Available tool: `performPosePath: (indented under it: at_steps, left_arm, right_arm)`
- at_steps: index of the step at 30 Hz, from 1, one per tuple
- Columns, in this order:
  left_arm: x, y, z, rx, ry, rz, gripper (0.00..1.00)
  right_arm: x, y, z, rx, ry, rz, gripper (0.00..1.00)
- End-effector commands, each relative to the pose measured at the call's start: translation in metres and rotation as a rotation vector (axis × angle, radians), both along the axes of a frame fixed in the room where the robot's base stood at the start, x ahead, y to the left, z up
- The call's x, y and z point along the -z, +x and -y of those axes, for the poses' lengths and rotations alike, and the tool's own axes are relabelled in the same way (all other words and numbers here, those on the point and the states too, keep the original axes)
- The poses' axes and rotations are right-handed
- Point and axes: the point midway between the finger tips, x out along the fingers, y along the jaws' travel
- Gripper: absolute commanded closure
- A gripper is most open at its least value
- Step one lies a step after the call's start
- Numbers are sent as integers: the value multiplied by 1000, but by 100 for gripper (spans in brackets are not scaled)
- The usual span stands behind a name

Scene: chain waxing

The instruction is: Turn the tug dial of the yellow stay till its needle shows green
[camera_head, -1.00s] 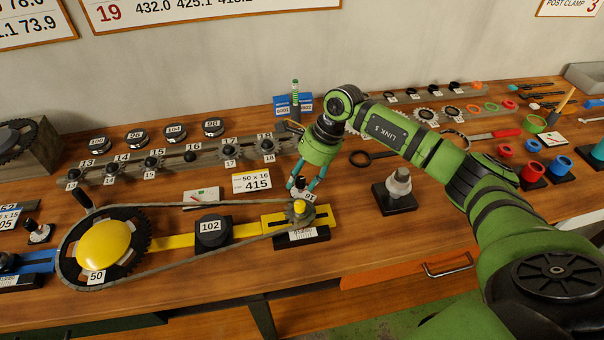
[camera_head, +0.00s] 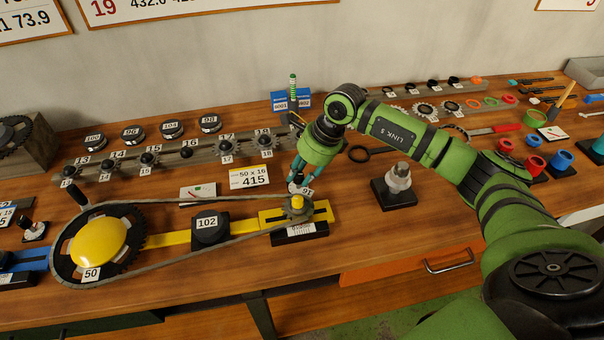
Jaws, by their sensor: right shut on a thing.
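The yellow stay (camera_head: 172,240) lies across the bench and bears a large chainring with a yellow dome (camera_head: 99,243), a black block marked 102 (camera_head: 210,229) and a small sprocket (camera_head: 297,207). A chain (camera_head: 165,275) loops around the chainring and the sprocket. A white gauge card (camera_head: 198,194) with a little red and green lies behind the chain; its needle is too small to read. My right gripper (camera_head: 301,181) points down behind the sprocket. It is shut on a small dark knob with a white tag (camera_head: 306,190), partly hidden by the fingers. My left gripper is out of view.
A rail (camera_head: 120,172) with numbered sprockets runs behind the stay. Black round blocks (camera_head: 172,130) stand farther back. A grey post on a black base (camera_head: 397,185) stands right of my gripper. The bench front right of the stay is clear.

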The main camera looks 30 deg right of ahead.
Motion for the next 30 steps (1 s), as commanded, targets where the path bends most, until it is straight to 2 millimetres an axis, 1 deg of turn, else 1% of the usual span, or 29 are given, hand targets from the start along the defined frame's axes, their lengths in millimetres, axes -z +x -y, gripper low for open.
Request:
performPosePath:
  at_steps: [1,9,15,22,30]
  left_arm:
    - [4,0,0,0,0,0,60]
    - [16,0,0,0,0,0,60]
    - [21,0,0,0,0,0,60]
    - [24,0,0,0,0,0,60]
    - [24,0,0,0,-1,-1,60]
  right_arm:
    - [-4,4,-1,38,7,22,100]
    - [-5,5,-2,235,8,25,100]
    - [-6,5,-1,335,7,26,100]
    - [-7,5,-1,391,7,26,100]
    - [-8,5,0,401,6,26,100]
